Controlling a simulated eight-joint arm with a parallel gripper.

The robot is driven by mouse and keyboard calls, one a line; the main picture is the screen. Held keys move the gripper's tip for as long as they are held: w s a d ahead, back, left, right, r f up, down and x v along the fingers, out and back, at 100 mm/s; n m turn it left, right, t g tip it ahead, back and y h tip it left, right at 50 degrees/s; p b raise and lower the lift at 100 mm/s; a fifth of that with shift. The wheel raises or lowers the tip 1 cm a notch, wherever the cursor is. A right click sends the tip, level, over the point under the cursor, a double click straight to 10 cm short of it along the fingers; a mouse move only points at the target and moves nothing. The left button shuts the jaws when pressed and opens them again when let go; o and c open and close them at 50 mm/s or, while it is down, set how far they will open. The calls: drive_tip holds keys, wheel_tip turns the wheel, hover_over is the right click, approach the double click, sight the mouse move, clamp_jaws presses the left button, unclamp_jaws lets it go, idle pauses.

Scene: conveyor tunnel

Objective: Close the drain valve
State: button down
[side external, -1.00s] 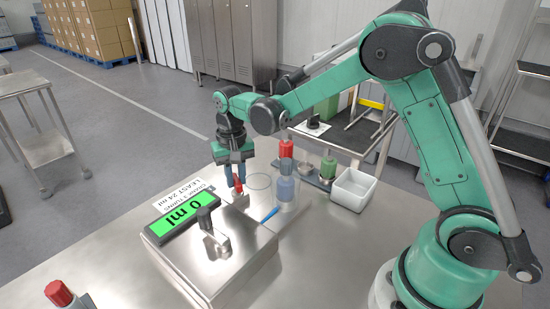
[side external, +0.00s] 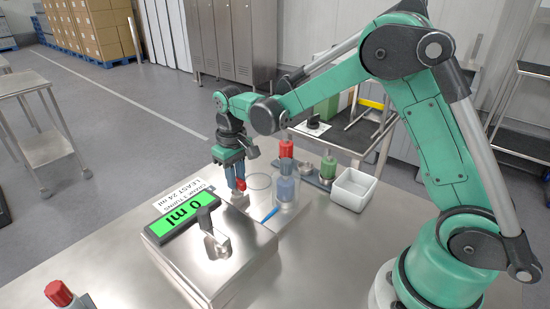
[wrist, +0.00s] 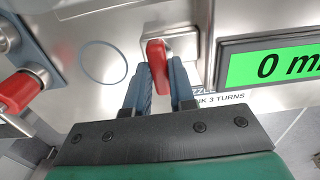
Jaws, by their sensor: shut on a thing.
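The drain valve appears to be the red lever handle (side external: 241,184) on a small metal mount at the far side of the steel bench. In the wrist view the red handle (wrist: 157,58) stands between my two blue-grey fingers, in front of a square steel plate (wrist: 184,46). My gripper (side external: 236,186) points down and is shut on the handle; it also shows in the wrist view (wrist: 161,75). The fingers partly hide the handle's lower part and mount.
A green display (side external: 186,213) reads "0 ml" beside a printed label (side external: 186,195). A steel box (side external: 240,262) with a black-knobbed crank (side external: 206,218) stands nearer. A bottle with blue contents (side external: 286,190), a red-topped item (side external: 286,149), a green item (side external: 328,168) and a white bin (side external: 349,190) stand right.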

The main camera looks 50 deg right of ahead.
drive_tip(key=c, duration=0.7)
unclamp_jaws()
drive_tip(key=shift+c, duration=0.2)
drive_tip(key=shift+r, duration=2.85)
